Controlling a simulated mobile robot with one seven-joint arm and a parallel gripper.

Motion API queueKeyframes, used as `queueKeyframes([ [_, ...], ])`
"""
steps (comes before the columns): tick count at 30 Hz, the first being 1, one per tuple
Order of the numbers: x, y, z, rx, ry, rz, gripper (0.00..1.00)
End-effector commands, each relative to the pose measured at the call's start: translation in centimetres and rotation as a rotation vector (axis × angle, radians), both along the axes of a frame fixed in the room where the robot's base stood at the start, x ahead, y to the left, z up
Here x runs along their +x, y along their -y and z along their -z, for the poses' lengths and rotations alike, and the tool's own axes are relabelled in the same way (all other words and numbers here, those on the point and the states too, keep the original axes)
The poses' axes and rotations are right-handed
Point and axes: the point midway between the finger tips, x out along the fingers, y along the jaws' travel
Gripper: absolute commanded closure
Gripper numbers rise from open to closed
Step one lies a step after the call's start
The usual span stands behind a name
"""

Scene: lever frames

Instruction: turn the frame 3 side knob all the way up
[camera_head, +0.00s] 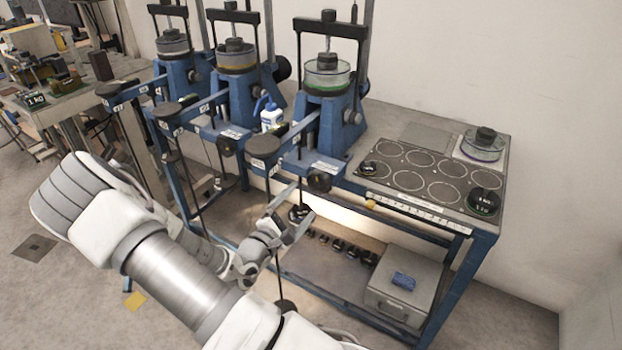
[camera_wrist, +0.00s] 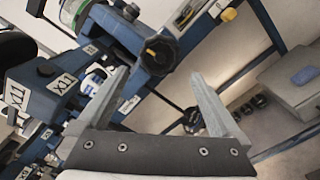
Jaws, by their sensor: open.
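Three blue lever frames stand in a row; their frame numbers are not legible to me. The right-hand frame (camera_head: 337,125) has a round black side knob (camera_head: 319,181) low on its front, above the lower shelf. The wrist view shows a black lobed knob (camera_wrist: 160,54) with a yellow pointer mark, above and beyond my fingertips, apart from them. My gripper (camera_head: 285,213) is below and left of the knob in the head view. In the wrist view my gripper (camera_wrist: 156,84) has its two fingers spread, with nothing between them.
Black-capped lever arms (camera_head: 263,146) stick out towards me near my gripper. A blue and white bottle (camera_head: 270,117) stands between frames. A plate with printed circles (camera_head: 420,172) lies at right. A grey box (camera_head: 402,287) and several small dark weights (camera_head: 340,246) occupy the lower shelf.

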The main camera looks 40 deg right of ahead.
Motion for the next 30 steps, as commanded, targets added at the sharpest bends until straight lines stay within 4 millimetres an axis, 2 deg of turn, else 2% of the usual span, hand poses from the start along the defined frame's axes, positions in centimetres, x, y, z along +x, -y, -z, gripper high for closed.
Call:
queueKeyframes([
  [8,0.1,1.3,0.1,-0.003,-0.008,0.009,0.00],
  [26,2.5,9.8,0.1,-0.004,-0.006,0.010,0.00],
  [30,2.6,9.4,0.0,-0.003,-0.009,0.006,0.25],
])
